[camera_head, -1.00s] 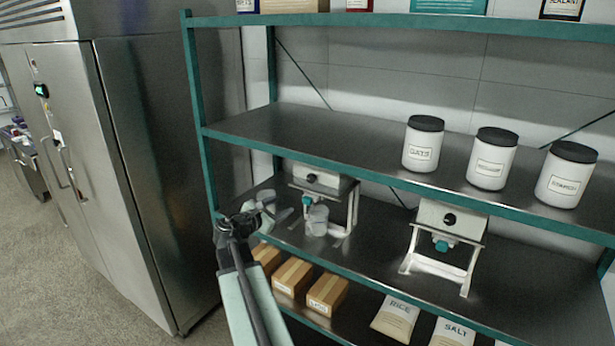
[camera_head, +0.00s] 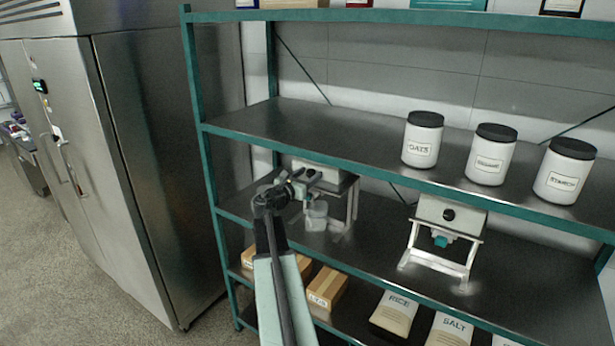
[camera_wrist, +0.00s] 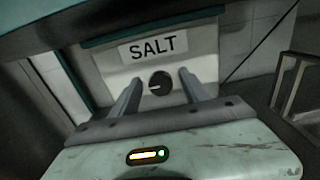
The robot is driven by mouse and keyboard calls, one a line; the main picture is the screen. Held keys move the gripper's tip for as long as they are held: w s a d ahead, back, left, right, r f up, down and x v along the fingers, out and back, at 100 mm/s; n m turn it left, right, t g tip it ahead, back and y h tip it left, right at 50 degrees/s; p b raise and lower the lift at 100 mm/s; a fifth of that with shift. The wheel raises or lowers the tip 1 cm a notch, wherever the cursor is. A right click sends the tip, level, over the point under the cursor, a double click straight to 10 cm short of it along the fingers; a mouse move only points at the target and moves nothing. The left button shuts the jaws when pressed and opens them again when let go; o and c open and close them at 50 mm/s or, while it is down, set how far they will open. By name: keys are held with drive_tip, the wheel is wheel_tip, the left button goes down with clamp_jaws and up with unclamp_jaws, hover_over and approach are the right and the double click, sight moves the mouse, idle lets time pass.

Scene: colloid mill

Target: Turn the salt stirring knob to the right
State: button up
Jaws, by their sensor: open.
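The salt mill is a pale box on a metal stand on the middle shelf, at the left in the head view (camera_head: 335,178). In the wrist view its front panel (camera_wrist: 205,50) carries a SALT label. Its round black knob (camera_wrist: 160,83) sits below the label, with a white mark towards the left. My gripper (camera_wrist: 160,80) is open, its two fingers on either side of the knob; I cannot tell whether they touch it. In the head view my gripper (camera_head: 311,178) is at the mill's front and hides the knob.
A clear jar (camera_head: 316,214) stands under the salt mill. A second mill (camera_head: 450,212) stands to the right on the same shelf. White canisters (camera_head: 422,140) stand on the shelf above; boxes (camera_head: 326,288) and bags (camera_head: 397,312) lie below. A steel cabinet (camera_head: 150,150) stands left.

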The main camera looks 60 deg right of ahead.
clamp_jaws()
drive_tip(key=shift+a, duration=0.15)
